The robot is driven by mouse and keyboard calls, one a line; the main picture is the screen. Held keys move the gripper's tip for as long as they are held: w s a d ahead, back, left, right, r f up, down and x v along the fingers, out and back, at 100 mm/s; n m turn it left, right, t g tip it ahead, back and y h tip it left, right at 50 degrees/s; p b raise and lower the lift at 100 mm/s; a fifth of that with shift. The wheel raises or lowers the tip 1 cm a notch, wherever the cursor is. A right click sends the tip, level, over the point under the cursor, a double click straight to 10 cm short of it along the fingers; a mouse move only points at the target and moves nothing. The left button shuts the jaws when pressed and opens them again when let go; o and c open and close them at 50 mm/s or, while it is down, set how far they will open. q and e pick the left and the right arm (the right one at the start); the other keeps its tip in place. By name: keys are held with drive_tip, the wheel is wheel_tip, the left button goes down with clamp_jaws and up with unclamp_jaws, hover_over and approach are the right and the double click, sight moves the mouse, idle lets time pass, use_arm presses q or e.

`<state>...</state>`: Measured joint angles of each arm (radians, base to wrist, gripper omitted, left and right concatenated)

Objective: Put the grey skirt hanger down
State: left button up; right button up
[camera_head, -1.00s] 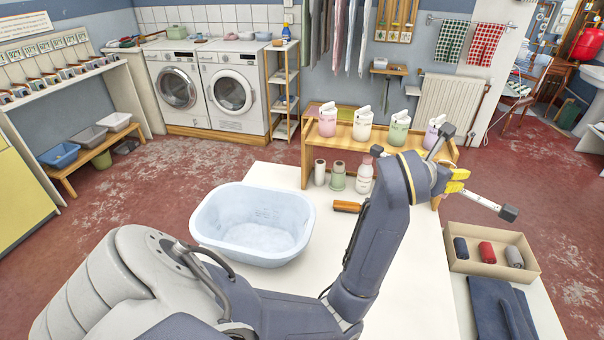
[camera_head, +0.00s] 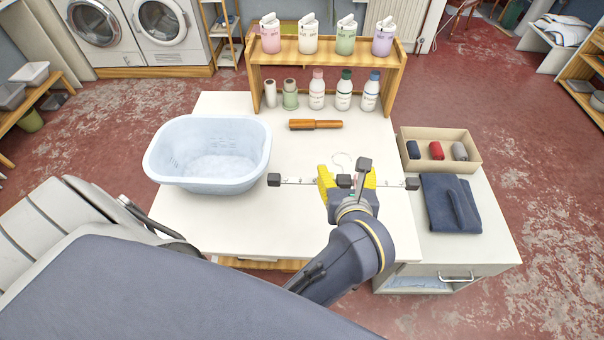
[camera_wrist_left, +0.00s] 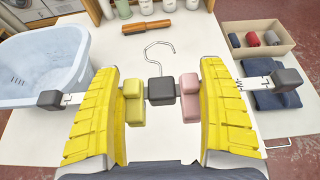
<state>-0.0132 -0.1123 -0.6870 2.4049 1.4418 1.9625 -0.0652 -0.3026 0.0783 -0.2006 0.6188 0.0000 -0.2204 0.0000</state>
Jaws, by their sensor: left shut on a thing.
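The grey skirt hanger (camera_head: 300,181) is a thin metal bar with a dark block at each end, a dark centre block and a wire hook; it also shows in the left wrist view (camera_wrist_left: 161,90). My left gripper (camera_head: 345,181) is shut on its centre block. In the left wrist view the yellow fingers (camera_wrist_left: 161,98) press it between a yellow pad and a pink pad. The hook points away from the gripper, toward the back of the table. The hanger is over the white table (camera_head: 240,225); its height above it is unclear. My right gripper is out of view.
A pale blue basin (camera_head: 208,188) stands left of the hanger. A wooden-handled tool (camera_head: 316,125) and a shelf (camera_head: 330,60) with several bottles are behind. A box of rolled cloths (camera_head: 465,165) and folded dark cloth (camera_head: 450,203) lie right. Bare tabletop surrounds the gripper.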

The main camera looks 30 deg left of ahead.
use_arm(q)
wheel_tip(320, 180, down, 20)
drive_tip(key=shift+f, duration=0.1)
drive_tip(key=o, duration=1.2)
drive_tip(key=shift+s, duration=0.1)
drive_tip(key=shift+v, duration=3.8)
